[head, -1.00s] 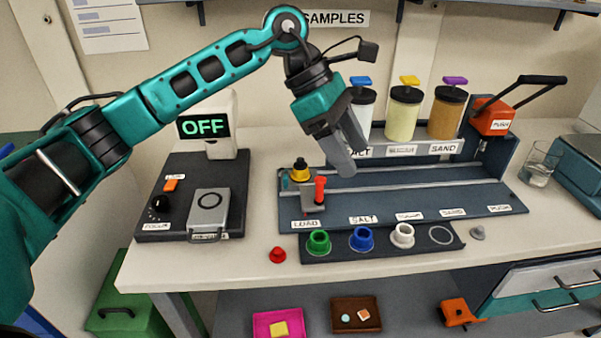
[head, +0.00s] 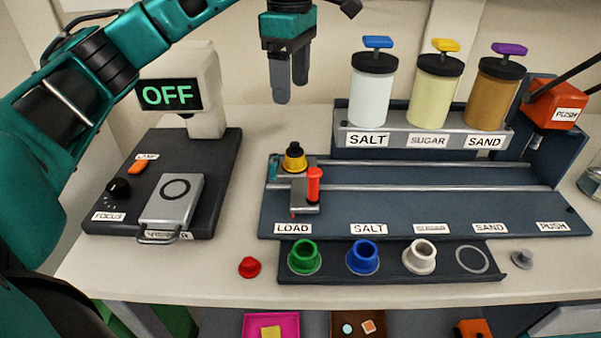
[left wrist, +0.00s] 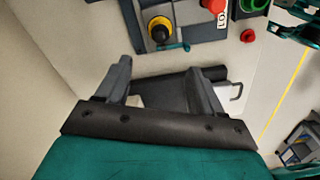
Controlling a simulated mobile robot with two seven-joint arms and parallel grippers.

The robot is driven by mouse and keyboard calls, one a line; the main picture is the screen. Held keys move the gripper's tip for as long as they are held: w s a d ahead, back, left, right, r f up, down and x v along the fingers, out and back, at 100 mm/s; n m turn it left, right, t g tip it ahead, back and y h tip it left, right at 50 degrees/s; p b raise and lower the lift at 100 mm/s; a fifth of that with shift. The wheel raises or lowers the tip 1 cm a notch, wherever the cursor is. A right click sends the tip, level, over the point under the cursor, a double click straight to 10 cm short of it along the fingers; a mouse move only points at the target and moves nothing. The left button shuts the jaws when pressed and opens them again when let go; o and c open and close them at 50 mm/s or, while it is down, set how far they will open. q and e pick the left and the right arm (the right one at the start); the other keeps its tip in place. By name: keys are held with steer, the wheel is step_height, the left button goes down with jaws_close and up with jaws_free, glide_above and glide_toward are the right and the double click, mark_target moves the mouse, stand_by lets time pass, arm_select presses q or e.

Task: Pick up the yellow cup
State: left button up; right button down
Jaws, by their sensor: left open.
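The yellow cup (head: 295,165) stands upright at the left end of the rail rig, on a small grey carriage above the LOAD label. Something black sits in its top. It also shows in the left wrist view (left wrist: 160,36), beyond the fingers. My left gripper (head: 290,88) is open and empty, fingers pointing down. In the head view it appears above the cup, clear of it. In the left wrist view the open fingers (left wrist: 158,72) are apart from the cup. My right gripper is not in view.
A red-topped post (head: 314,184) stands close right of the cup. SALT, SUGAR and SAND jars (head: 370,98) stand behind the rails. Green (head: 305,256), blue and white cups sit in a front tray. A microscope-like device with an OFF screen (head: 169,95) is left.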

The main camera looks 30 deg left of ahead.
mark_target(293, 143)
arm_select(q)
step_height(293, 143, down, 14)
steer(key=b, duration=0.3)
steer(key=shift+f, duration=0.15)
steer(key=shift+c, duration=0.5)
steer(key=c, duration=1)
